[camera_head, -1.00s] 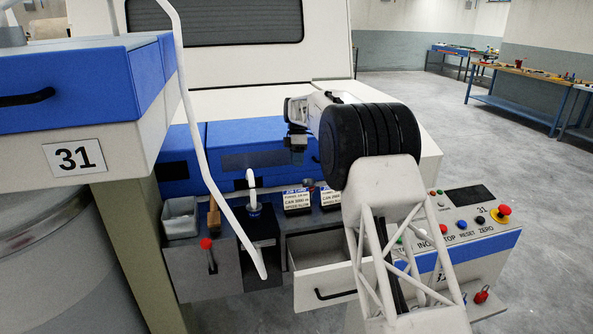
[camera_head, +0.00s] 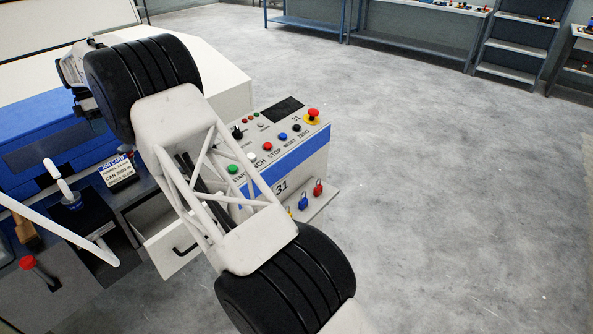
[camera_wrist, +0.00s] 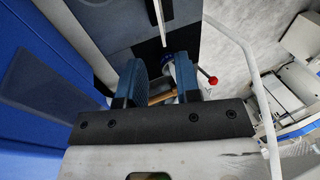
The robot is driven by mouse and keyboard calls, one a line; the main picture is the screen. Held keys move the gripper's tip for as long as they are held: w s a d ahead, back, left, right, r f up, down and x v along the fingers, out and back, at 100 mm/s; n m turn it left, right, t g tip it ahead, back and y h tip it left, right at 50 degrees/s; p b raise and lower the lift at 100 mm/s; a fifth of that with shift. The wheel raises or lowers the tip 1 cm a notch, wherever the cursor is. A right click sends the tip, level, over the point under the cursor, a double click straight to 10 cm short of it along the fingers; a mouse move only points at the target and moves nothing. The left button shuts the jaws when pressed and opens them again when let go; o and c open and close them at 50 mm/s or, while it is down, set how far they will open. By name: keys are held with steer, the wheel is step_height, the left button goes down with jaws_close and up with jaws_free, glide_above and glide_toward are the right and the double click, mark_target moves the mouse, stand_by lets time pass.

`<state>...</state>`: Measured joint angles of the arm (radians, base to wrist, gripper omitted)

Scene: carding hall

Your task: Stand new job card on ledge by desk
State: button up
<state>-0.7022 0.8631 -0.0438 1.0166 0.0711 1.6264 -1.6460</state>
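The second card seen earlier does not show now; my arm covers that area. The control desk (camera_head: 262,155) stands to the right, with a narrow pale ledge (camera_head: 322,203) low on its right side. My gripper (camera_wrist: 160,80) has its two blue-padded fingers apart with no card between them. In the head view it is up at the left, above the blue machine front, its fingers not clearly seen.
A blue cup with a white pipe (camera_head: 72,197), a wooden brush (camera_head: 27,235) and a red-knobbed lever (camera_head: 30,264) are at left. A drawer (camera_head: 172,246) stands open beneath the shelf. Padlocks (camera_head: 318,188) are at the ledge. The floor at right is clear.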

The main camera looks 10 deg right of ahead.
steer(key=s+d+r+m, duration=0.15)
steer(key=d+r, duration=0.25)
steer(key=d, duration=0.4)
steer(key=d+r+m+t+y, duration=0.1)
steer(key=d+r+m, duration=0.2)
steer(key=d+r, duration=0.3)
steer(key=s+d+r+m, duration=0.1)
steer(key=d+r+m, duration=0.15)
steer(key=d, duration=0.65)
steer(key=s+d+r+m+t, duration=0.1)
steer(key=s+d+r+m, duration=0.2)
steer(key=d, duration=0.5)
steer(key=s+d+r+m+y, duration=0.1)
steer(key=s+d+r, duration=0.1)
steer(key=s+d, duration=0.45)
steer(key=s+d+r+m+t, duration=0.1)
steer(key=s+d+r+m, duration=0.2)
steer(key=d, duration=0.6)
steer(key=s+d+f+m+t, duration=0.15)
steer(key=s+d+m, duration=0.45)
steer(key=s+d, duration=1.05)
steer(key=s+d+f+m, duration=0.3)
steer(key=s+d+f, duration=0.1)
steer(key=s, duration=0.7)
steer(key=s+d+f+m+t, duration=0.1)
steer(key=s+d+f+m, duration=0.3)
steer(key=s, duration=0.7)
step_height(320, 180, down, 2)
steer(key=shift+d+f, duration=0.25)
steer(key=shift+d, duration=0.35)
